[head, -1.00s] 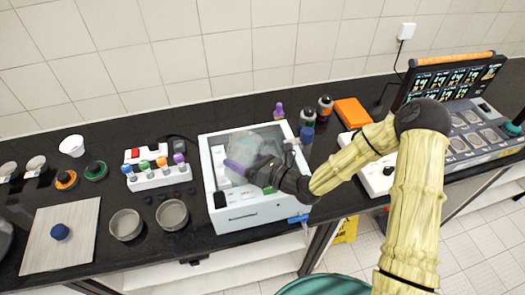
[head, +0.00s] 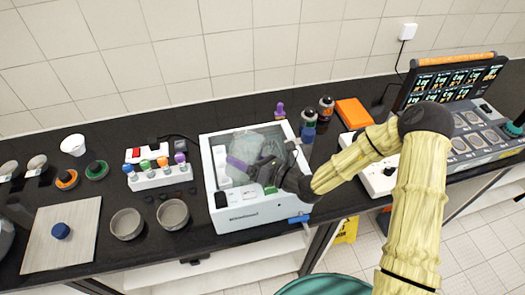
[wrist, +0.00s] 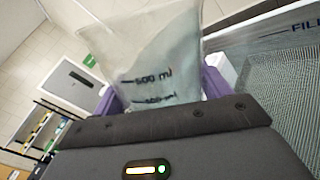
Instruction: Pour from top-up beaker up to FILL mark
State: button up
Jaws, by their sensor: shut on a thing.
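My gripper (head: 245,164), with purple fingers, is shut on a clear beaker (head: 247,146) over the white box-shaped machine (head: 250,211). In the wrist view the beaker (wrist: 150,65) stands between the purple fingers (wrist: 160,98), tilted, with dark "500 ml" markings. Its contents and liquid level cannot be made out. The FILL mark (wrist: 304,27) shows at the right edge of the wrist view, on a line along a clear wall above a grey mesh surface (wrist: 275,100). Whether liquid is flowing cannot be seen.
Two grey sieve cups (head: 173,214) and a rack of colored-cap tubes (head: 160,175) stand left of the machine. Bottles (head: 308,125) and a purple-topped item (head: 280,111) stand behind it to the right. A balance-like white device (head: 375,178) is close under my arm.

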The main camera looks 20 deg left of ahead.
jog(key=shift+w+d+m, duration=0.1)
jog(key=shift+w+m, duration=0.2)
jog(key=shift+m, duration=0.1)
jog(key=shift+w+f+m, duration=0.1)
jog(key=shift+w+m, duration=0.1)
jog(key=shift+m, duration=0.2)
dwell(0.4)
